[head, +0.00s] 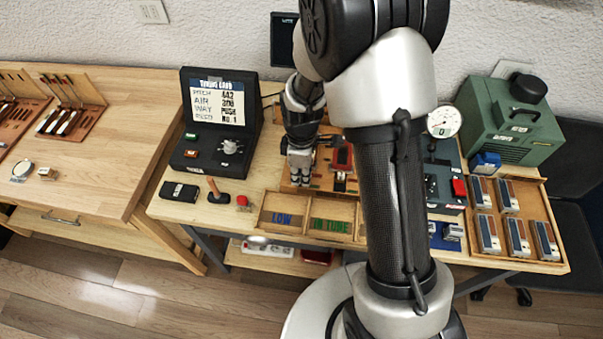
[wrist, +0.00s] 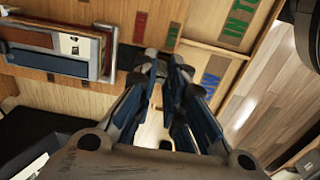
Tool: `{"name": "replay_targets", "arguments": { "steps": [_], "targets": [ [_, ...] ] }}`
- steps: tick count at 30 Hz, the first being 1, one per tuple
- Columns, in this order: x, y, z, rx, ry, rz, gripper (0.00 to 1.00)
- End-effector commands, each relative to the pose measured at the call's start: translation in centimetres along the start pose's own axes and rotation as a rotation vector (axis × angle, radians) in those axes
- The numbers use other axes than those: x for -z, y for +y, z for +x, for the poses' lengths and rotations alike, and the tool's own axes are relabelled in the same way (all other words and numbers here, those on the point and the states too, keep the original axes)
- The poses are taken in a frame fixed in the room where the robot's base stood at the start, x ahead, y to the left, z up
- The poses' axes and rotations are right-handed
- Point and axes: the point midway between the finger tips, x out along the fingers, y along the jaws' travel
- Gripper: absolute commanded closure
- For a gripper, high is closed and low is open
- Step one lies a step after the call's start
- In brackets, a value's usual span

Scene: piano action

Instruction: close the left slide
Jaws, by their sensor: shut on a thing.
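My gripper (head: 300,172) reaches down onto the left part of a wooden fixture (head: 318,190) in the middle of the bench. In the wrist view its two blue-padded fingers come together at the tips (wrist: 167,64), beside a dark strip (wrist: 128,57) on the wood. The fingers are shut on a small part that they mostly hide; it appears to be the left slide. How far the slide is open cannot be told. A reed block (wrist: 55,45) with a red edge lies in the fixture, and a red part shows in the head view (head: 343,157).
Trays marked LOW (head: 283,218) and IN TUNE (head: 331,226) lie in front of the fixture. A black tuning console (head: 215,130) stands left, a green machine (head: 510,125) right. My arm hides the bench's middle right.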

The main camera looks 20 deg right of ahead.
Motion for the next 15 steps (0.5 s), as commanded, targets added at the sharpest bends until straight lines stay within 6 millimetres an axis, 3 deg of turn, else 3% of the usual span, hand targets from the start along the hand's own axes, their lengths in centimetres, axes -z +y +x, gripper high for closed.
{"name": "replay_targets", "arguments": {
  "steps": [7, 15],
  "targets": [
    [0.0, 3.0, -0.1, -0.003, 0.001, 0.002, 1.0],
    [0.0, 3.5, -0.1, -0.006, 0.002, 0.0, 1.0]
  ]
}}
